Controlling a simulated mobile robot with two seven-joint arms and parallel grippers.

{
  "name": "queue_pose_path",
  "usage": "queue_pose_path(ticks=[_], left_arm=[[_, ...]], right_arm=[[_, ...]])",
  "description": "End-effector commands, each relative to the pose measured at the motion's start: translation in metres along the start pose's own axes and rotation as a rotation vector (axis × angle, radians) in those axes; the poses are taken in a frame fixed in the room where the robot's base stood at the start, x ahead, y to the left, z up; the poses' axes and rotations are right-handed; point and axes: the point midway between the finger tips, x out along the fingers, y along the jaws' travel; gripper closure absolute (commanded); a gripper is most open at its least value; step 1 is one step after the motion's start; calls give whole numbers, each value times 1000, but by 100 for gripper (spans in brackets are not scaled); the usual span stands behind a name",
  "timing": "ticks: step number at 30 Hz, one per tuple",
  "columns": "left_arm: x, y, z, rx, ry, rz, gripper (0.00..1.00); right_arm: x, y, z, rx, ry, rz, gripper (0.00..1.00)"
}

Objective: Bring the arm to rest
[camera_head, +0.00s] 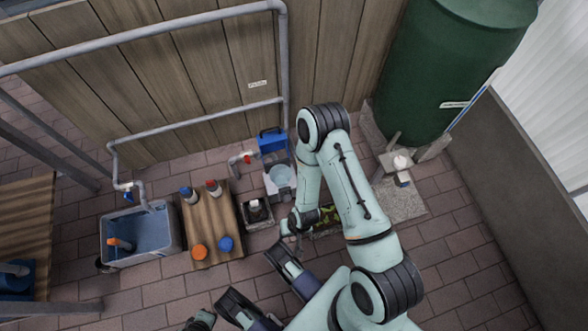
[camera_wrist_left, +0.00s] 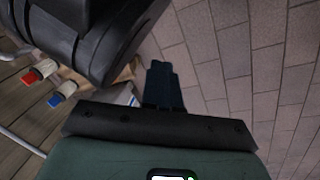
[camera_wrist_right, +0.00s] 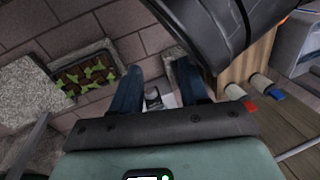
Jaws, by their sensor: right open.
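My right arm (camera_head: 350,190) rises from the lower right in the head view, bends at a high elbow and comes down towards the ground by the planter. In the right wrist view my right gripper (camera_wrist_right: 156,76) has its two blue fingers spread apart, with nothing held. A small dark box with a white top (camera_wrist_right: 153,97) shows beyond and between them. In the left wrist view my left gripper (camera_wrist_left: 162,88) has its dark fingers together above brick paving, with nothing visible in them. I cannot make out the left gripper clearly in the head view.
A low wooden table (camera_head: 213,217) holds bottles and round orange and blue items. A grey water tub (camera_head: 112,240) stands left of it. A planter (camera_head: 326,222) lies beside my right arm. A green tank (camera_head: 440,75) and wooden fence (camera_head: 190,70) close off the back. Paving (camera_head: 470,265) at right is clear.

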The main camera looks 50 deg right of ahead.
Motion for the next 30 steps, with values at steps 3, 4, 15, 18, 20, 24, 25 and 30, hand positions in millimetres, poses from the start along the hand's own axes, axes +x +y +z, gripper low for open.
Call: queue_pose_path(ticks=[3,4,15,18,20,24,25,30], left_arm=[[0,0,0,0,0,0,100],[0,0,0,0,0,0,100],[-1,0,0,1,-1,1,100],[-12,4,3,17,-10,8,100],[-27,8,7,39,-23,18,100],[-79,23,23,62,-68,35,100],[-91,27,27,64,-80,37,100],[-149,45,47,74,-148,48,100]], right_arm=[[-10,6,13,-108,6,1,56],[-11,6,15,-126,6,2,56],[-15,7,17,-162,9,2,56],[-27,2,20,-186,2,-7,56],[-44,-4,23,-220,-6,-19,56],[-97,-17,42,-250,-54,-33,56],[-108,-20,47,-251,-66,-34,56],[-165,-33,70,-255,-137,-39,56]])
